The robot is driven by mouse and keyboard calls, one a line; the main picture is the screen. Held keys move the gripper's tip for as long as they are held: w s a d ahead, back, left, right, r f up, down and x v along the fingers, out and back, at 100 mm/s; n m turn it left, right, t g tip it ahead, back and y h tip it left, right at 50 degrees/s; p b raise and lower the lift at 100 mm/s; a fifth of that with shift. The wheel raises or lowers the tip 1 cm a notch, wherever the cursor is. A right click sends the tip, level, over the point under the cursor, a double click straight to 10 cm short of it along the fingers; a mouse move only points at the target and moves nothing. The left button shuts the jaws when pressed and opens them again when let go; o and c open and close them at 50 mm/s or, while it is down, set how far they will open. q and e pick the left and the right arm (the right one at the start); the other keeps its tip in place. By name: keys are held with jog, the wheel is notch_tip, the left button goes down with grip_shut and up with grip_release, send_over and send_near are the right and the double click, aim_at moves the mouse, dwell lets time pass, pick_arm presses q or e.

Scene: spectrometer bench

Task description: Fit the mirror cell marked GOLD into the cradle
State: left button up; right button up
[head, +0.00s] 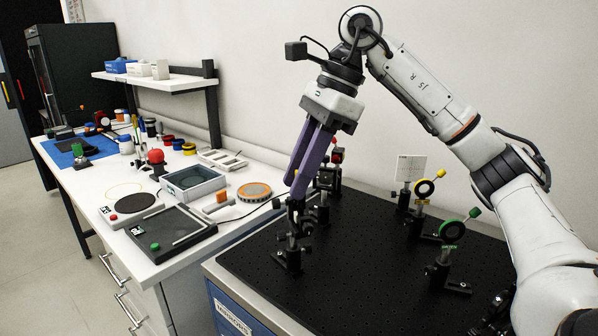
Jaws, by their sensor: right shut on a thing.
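My right gripper (297,196), with long purple fingers, points down over the left part of the black breadboard (350,285). It is shut on a small dark thing, probably the mirror cell, mostly hidden by the fingers. I cannot read a GOLD mark on it. Directly below stands a black post mount (291,256), probably the cradle. The held thing is at the top of this mount; I cannot tell whether it is seated. My left gripper is not in view.
Posts with a red-marked mount (337,156), a yellow-ringed mount (424,188) and a green-ringed mount (452,232) stand on the breadboard. A white card (410,167) stands behind. The white bench (100,215) at left holds a grey open box (193,185) and an orange-rimmed disc (254,191).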

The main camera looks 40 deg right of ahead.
jog(key=shift+p, duration=0.3)
jog(key=shift+f, duration=0.15)
dwell(0.7)
jog(key=shift+f+b, duration=0.8)
jog(key=shift+f, duration=0.1)
jog(key=shift+r, duration=0.15)
jog(key=shift+r+p, duration=0.65)
jog(key=shift+p, duration=0.2)
jog(key=shift+f, duration=0.2)
jog(key=shift+f+b, duration=0.65)
jog(key=shift+r, duration=0.2)
